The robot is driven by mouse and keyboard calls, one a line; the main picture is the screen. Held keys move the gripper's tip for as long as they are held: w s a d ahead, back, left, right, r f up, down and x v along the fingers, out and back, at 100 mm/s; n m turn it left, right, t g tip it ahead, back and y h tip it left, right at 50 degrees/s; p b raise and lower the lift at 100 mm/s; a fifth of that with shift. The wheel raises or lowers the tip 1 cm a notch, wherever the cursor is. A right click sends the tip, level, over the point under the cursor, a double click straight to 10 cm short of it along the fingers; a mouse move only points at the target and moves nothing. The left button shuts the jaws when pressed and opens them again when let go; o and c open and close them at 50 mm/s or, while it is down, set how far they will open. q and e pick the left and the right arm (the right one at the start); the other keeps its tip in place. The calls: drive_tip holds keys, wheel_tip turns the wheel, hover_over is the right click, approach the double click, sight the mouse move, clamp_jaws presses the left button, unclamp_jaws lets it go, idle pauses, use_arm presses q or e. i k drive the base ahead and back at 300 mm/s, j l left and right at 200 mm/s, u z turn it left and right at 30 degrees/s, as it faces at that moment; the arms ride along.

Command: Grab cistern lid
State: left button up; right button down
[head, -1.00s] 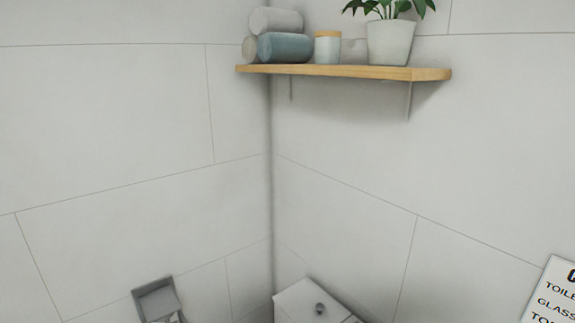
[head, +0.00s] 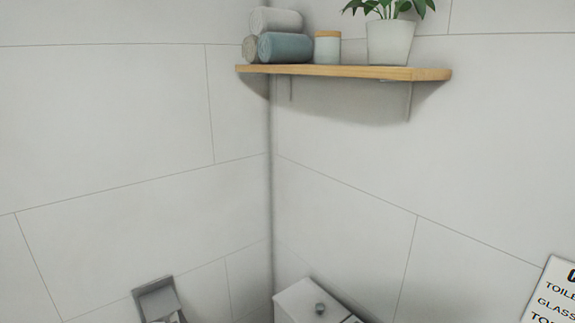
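The white cistern lid (head: 300,297) shows at the bottom of the head view, close to the corner where the two walls meet. A round grey button (head: 320,309) sits on its top. The lower part of the cistern is cut off by the picture's bottom edge. Neither of my grippers shows in the head view.
A wooden shelf (head: 345,71) on the right wall holds rolled towels (head: 285,47), a jar (head: 327,48) and a potted plant (head: 390,42). A grey wall holder (head: 158,299) is at the lower left. A printed sign (head: 555,296) is at the right edge.

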sight(304, 302)
drive_tip(key=z, duration=0.75)
drive_tip(key=j+z, duration=0.2)
drive_tip(key=z, duration=0.2)
drive_tip(key=k+j+z, duration=0.15)
drive_tip(key=z, duration=0.25)
drive_tip(key=k+j+z, duration=0.1)
drive_tip(key=z, duration=0.3)
drive_tip(key=j, duration=0.05)
